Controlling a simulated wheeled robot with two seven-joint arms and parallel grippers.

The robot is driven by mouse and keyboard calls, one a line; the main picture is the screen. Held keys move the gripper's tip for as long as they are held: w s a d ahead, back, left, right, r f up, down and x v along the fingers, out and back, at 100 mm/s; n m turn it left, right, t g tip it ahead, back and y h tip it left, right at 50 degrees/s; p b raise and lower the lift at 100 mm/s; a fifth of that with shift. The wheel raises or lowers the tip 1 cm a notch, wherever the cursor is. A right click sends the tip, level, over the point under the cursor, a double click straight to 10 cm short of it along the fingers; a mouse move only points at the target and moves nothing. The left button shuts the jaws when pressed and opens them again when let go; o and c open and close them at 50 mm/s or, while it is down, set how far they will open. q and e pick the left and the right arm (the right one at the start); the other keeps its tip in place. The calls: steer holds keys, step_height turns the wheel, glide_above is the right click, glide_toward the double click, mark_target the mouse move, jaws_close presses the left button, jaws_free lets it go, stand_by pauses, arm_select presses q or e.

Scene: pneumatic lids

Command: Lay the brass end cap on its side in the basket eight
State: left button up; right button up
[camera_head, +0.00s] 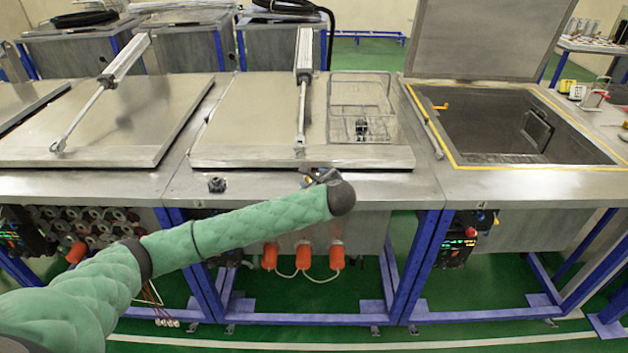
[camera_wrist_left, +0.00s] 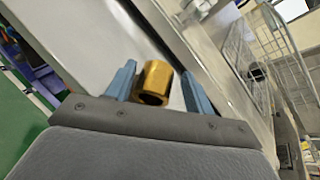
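The brass end cap (camera_wrist_left: 155,82) shows in the left wrist view as a short gold hollow cylinder, with its dark open end towards the camera. It lies between the two blue fingers of my left gripper (camera_wrist_left: 160,78), which stand apart with a gap visible beside the cap. In the head view my left gripper (camera_head: 318,176) is at the front edge of the middle bench, partly hidden by my wrist; a bit of gold shows there. A wire basket (camera_head: 360,100) stands on the right part of the middle lid with a small dark object inside. I see no number on it. My right gripper is out of view.
A small dark fitting (camera_head: 217,185) stands on the bench front. A gas strut (camera_head: 303,85) rises from the middle lid (camera_head: 255,130), left of the basket. To the right, an open tank (camera_head: 510,125) has its lid (camera_head: 485,40) raised.

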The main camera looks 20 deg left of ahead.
arm_select(q)
steer(key=shift+o, duration=0.4)
steer(key=shift+s, duration=0.1)
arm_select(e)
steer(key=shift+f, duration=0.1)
arm_select(q)
steer(key=shift+s+d, duration=0.2)
steer(key=shift+d, duration=0.05)
steer(key=b+v, duration=0.2)
steer(key=v, duration=0.5)
steer(key=shift+r, duration=0.15)
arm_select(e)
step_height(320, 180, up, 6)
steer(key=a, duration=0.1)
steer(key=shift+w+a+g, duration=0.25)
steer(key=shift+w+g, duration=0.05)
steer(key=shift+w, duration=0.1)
